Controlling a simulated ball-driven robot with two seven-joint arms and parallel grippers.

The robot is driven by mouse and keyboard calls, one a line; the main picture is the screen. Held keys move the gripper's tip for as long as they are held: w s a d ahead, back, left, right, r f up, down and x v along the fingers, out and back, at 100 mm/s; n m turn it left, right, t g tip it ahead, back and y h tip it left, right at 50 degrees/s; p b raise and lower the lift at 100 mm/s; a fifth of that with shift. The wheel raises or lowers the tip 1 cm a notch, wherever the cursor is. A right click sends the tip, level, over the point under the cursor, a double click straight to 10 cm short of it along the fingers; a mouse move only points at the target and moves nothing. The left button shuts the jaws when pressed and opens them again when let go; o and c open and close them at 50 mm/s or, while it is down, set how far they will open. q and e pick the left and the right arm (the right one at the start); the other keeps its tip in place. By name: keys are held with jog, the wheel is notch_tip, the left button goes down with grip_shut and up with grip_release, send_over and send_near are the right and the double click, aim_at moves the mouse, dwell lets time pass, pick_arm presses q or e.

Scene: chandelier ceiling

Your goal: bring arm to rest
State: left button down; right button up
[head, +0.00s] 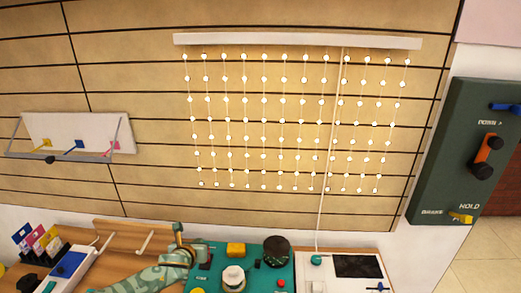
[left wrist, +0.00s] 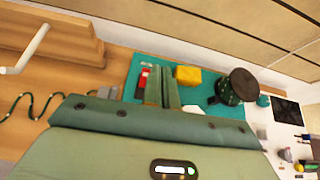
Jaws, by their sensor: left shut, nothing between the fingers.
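My left arm comes in from the lower left of the head view, over the wooden desk (head: 112,243). My left gripper (head: 203,250) is at the left edge of the teal mat (head: 258,285). In the left wrist view its two green fingers (left wrist: 162,86) are together, with nothing between them. They show in front of the mat (left wrist: 200,113), left of a yellow block (left wrist: 188,76). My right gripper is in neither view.
The mat carries the yellow block (head: 236,249), a dark round-topped object (head: 276,250) and a white round piece (head: 233,278). A wooden ledge with a white bar (head: 146,243) stands behind the arm. A string-light curtain (head: 295,120) hangs on the wall. A dark lever panel (head: 450,150) is at right.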

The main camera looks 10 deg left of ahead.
pick_arm(q)
jog(key=s+d+n+g, duration=0.1)
jog(key=s+d+n, duration=0.5)
jog(key=s, duration=0.3)
jog(key=s+d+n+g, duration=0.1)
jog(key=s+d+n, duration=0.5)
jog(key=s, duration=0.2)
jog(key=s+a+r+n+g+y, duration=0.2)
jog(key=s+a+r+n, duration=0.35)
jog(key=s+n, duration=0.35)
jog(key=s+a+r+n+g+y, duration=0.15)
jog(key=s+a+r+n, duration=0.4)
jog(key=s, duration=0.55)
jog(key=s+d+f+n+g+h, duration=0.1)
jog(key=s+d+f, duration=0.15)
jog(key=f, duration=1.25)
jog(key=s+d+f+n+g+h, duration=0.15)
jog(key=s+f, duration=0.25)
jog(key=f, duration=1.2)
jog(key=s+f+n+g, duration=0.1)
jog(key=s+f, duration=0.5)
jog(key=s, duration=0.2)
jog(key=s+a+f+n+g+h, duration=0.1)
jog(key=s+f+g, duration=0.1)
jog(key=s+f, duration=0.4)
jog(key=s, duration=0.3)
jog(key=shift+s+f+h, duration=0.15)
jog(key=shift+s+h, duration=0.15)
